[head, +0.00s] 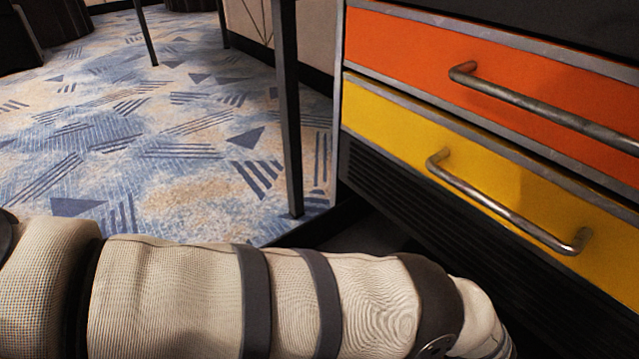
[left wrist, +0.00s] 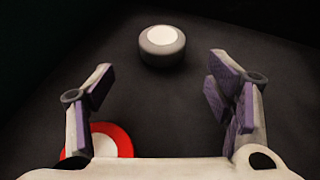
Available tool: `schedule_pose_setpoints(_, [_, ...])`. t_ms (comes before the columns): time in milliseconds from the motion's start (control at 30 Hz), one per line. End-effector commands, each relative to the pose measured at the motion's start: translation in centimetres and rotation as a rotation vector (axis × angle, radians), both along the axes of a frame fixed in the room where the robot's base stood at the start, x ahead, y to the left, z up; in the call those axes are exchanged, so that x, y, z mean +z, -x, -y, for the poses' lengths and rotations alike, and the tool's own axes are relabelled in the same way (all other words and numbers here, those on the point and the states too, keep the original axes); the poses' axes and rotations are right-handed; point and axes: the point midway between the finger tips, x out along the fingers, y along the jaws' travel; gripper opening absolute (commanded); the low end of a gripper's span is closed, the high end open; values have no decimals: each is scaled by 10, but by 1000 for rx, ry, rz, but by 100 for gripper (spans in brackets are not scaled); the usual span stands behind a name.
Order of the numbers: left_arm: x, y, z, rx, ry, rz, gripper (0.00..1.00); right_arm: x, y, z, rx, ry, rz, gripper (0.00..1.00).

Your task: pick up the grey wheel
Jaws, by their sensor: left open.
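The grey wheel (left wrist: 162,47) has a pale, cream top disc and rests on a dark surface in the left wrist view. My left gripper (left wrist: 162,85) is open, with purple pads on its fingers. The wheel is beyond the fingertips, roughly centred between them, and not touched. In the head view my left arm crosses the bottom from the left, but its gripper is out of frame. The wheel does not show in the head view. My right gripper is in neither view.
A red disc with a white centre (left wrist: 112,138) lies by the left finger, partly hidden. In the head view a cabinet has an orange drawer (head: 420,60) and a yellow drawer (head: 390,122) with metal handles. A dark table leg (head: 287,120) stands on blue patterned carpet (head: 150,130).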

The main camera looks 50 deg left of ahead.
Motion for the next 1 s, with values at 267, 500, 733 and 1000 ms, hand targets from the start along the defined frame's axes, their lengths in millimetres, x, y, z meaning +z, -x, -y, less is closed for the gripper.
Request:
schedule_pose_setpoints(267, [0,5,-21,8,-31,-22,73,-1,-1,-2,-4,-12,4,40])
schedule_pose_setpoints(500, [-12,13,-59,10,-30,-23,73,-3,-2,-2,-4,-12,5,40])
schedule_pose_setpoints(733, [-17,17,-69,7,-27,-20,73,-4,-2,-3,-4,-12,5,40])
schedule_pose_setpoints(1000, [-17,17,-69,7,-28,-20,33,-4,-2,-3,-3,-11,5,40])
